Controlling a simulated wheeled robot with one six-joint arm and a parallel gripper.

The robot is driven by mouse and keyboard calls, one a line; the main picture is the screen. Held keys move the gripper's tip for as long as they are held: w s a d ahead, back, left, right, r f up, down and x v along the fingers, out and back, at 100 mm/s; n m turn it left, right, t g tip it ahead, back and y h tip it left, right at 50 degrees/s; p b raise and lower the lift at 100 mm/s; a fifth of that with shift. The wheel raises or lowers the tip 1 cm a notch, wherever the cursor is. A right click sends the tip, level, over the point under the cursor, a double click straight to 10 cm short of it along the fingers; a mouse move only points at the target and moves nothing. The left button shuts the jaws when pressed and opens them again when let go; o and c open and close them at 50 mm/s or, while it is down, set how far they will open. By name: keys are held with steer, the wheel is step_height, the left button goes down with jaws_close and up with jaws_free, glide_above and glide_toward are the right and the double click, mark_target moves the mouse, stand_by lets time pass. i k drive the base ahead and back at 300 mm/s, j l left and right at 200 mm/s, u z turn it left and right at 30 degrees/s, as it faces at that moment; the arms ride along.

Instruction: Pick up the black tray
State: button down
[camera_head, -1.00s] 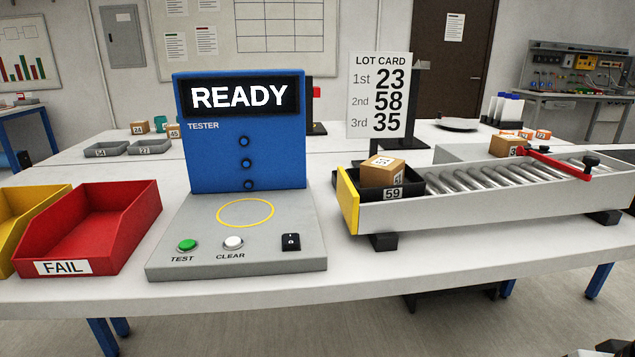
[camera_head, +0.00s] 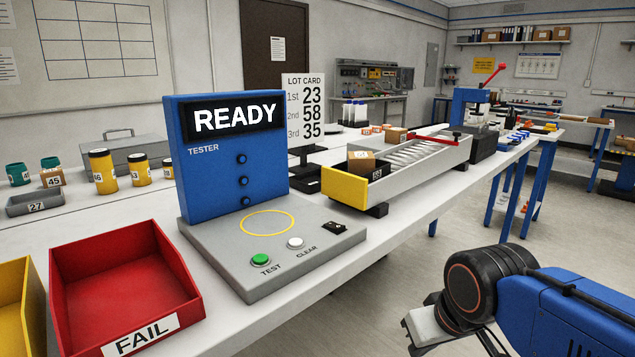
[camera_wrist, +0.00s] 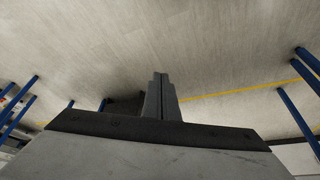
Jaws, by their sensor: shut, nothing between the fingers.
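The black tray (camera_head: 378,173) sits inside the near end of the roller conveyor, behind its yellow end plate. It bears a number label, and a small cardboard box (camera_head: 361,160) stands in it. The conveyor walls hide its lower part. My gripper (camera_wrist: 160,76) shows in the wrist view with its two fingers together and nothing between them, above bare floor. In the head view my arm is at the lower right, well away from the tray, and the fingertips cannot be made out. The tray does not show in the wrist view.
The roller conveyor (camera_head: 350,190) has a red bar (camera_head: 437,136) across it and another box (camera_head: 396,134) beyond. The blue tester (camera_head: 230,150) stands to its left, beside the red FAIL bin (camera_head: 120,285). The lot card (camera_head: 304,105) is behind.

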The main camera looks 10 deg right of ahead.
mark_target(310, 181)
steer(key=i+l, duration=0.15)
steer(key=l, duration=0.2)
steer(key=i+l, duration=0.2)
steer(key=l, duration=0.2)
steer(key=i+l, duration=0.15)
steer(key=l, duration=0.2)
